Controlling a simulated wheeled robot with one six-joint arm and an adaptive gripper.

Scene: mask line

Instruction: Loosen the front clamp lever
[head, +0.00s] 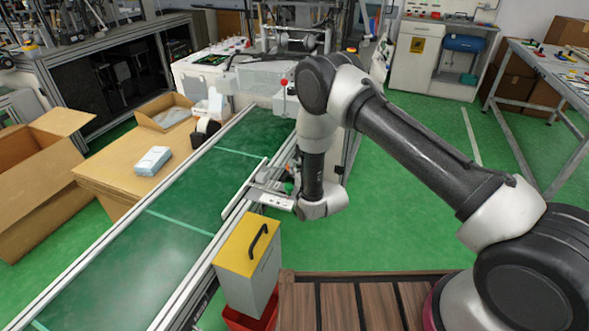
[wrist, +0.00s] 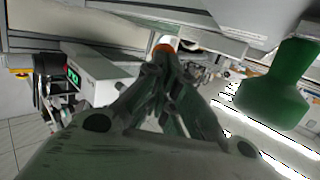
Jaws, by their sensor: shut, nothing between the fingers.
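My gripper (wrist: 168,62) is shut and empty in the wrist view, its two dark fingers meeting near the top middle. An orange round end (wrist: 163,48) shows just beyond the fingertips; whether they touch it I cannot tell. A large green knob-like handle (wrist: 280,90) stands close to the camera on the right, apart from the fingers. Which of these is the front clamp lever is not clear. In the head view, my wrist hangs beside the conveyor's guide rail (head: 240,202), with a small green part (head: 289,187) left of it. My fingers cannot be made out there.
The green conveyor belt (head: 180,225) runs along the left. A cardboard table (head: 115,175) holds a pale blue pack (head: 153,160). Green floor is free at right.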

